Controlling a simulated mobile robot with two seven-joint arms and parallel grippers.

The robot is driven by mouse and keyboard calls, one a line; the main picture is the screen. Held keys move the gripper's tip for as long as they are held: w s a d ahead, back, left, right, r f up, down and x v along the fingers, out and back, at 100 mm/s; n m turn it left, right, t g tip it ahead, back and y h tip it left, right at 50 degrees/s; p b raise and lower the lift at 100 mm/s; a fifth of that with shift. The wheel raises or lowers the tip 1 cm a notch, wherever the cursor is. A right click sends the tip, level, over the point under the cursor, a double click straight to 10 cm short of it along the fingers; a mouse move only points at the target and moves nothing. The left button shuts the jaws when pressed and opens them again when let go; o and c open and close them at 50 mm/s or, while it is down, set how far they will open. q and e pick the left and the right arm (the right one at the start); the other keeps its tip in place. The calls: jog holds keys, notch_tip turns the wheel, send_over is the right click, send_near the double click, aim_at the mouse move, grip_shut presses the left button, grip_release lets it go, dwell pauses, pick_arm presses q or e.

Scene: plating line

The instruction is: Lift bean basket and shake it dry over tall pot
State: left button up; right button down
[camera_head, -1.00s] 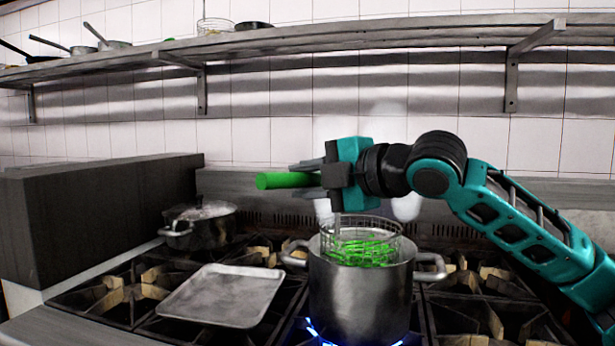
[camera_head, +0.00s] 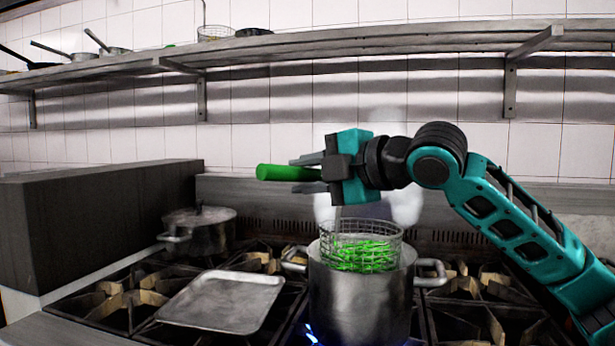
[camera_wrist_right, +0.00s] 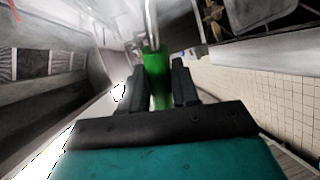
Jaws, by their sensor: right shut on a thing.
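The wire bean basket (camera_head: 327,243) holds green beans (camera_head: 362,256) and sits upright at the mouth of the tall pot (camera_head: 360,300), its upper part above the rim. Its lower part is hidden inside the pot. My right gripper (camera_head: 308,174) is shut on the basket's green handle (camera_head: 276,173), above and a little left of the pot. In the right wrist view the green handle (camera_wrist_right: 157,72) lies between the two dark fingers. My left gripper does not show.
An empty metal tray (camera_head: 222,302) lies on the burners left of the pot. A lidded pot (camera_head: 199,232) stands behind it. A dark block (camera_head: 100,220) is at the far left. A shelf (camera_head: 400,36) with pans runs along the tiled wall.

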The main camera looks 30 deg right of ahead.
notch_tip(320, 180, up, 3)
jog(key=shift+a, duration=0.15)
notch_tip(320, 180, down, 5)
notch_tip(320, 180, up, 5)
notch_tip(320, 180, down, 5)
jog(key=shift+r, duration=0.1)
